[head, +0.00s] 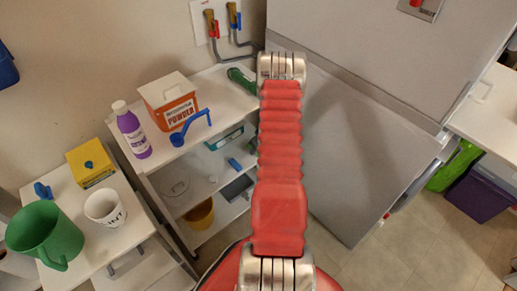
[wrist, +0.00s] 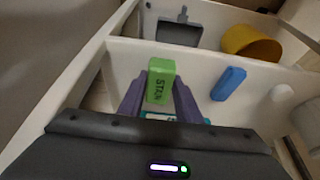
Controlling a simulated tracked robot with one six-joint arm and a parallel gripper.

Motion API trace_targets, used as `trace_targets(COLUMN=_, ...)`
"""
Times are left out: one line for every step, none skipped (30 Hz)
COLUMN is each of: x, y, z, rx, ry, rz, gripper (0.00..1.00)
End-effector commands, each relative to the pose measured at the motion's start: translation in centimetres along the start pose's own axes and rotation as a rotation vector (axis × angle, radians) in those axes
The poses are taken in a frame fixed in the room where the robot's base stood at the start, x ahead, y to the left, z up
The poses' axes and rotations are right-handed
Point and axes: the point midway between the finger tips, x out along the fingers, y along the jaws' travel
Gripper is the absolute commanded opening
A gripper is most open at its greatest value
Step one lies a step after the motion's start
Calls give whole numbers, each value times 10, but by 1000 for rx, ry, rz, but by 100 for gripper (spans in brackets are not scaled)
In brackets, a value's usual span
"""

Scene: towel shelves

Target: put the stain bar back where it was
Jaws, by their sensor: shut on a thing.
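The stain bar (wrist: 160,82) is a green block with dark letters, of which "STA" can be read. In the wrist view it sits between the two purple-grey fingers of my gripper (wrist: 160,90), which is shut on it. The bar is seen over a white shelf compartment (wrist: 120,58); whether it touches the shelf cannot be told. In the head view my red arm covers the middle, and neither gripper nor bar can be made out.
A blue block (wrist: 228,83) lies right of the bar. A yellow bucket (wrist: 250,43) and a grey tray (wrist: 180,32) are beyond a white edge. In the head view, a purple bottle (head: 132,132), an orange powder box (head: 170,104) and a blue scoop (head: 188,128) stand on the shelf top.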

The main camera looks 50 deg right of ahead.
Motion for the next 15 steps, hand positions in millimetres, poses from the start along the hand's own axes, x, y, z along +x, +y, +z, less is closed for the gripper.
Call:
trace_targets(x=4, y=0, z=2, rx=2, ry=0, rz=0, gripper=0)
trace_targets(x=6, y=0, z=2, rx=2, ry=0, rz=0, gripper=0)
trace_targets(x=7, y=0, z=2, rx=0, ry=1, rz=1, gripper=0)
trace_targets(x=7, y=0, z=2, rx=0, ry=1, rz=1, gripper=0)
trace_targets(x=7, y=0, z=2, rx=-1, ry=1, rz=1, gripper=0)
trace_targets(x=7, y=0, z=2, rx=-1, ry=1, rz=1, gripper=0)
trace_targets(x=7, y=0, z=2, rx=-1, ry=1, rz=1, gripper=0)
trace_targets(x=7, y=0, z=2, rx=-1, ry=1, rz=1, gripper=0)
trace_targets(x=7, y=0, z=2, rx=-1, ry=1, rz=1, gripper=0)
trace_targets(x=7, y=0, z=2, rx=-1, ry=1, rz=1, gripper=0)
trace_targets(x=7, y=0, z=2, rx=0, ry=1, rz=1, gripper=0)
trace_targets(x=8, y=0, z=2, rx=0, ry=1, rz=1, gripper=0)
trace_targets(x=8, y=0, z=3, rx=0, ry=1, rz=1, gripper=0)
trace_targets(x=8, y=0, z=3, rx=0, ry=1, rz=1, gripper=31)
trace_targets(x=8, y=0, z=3, rx=0, ry=1, rz=1, gripper=34)
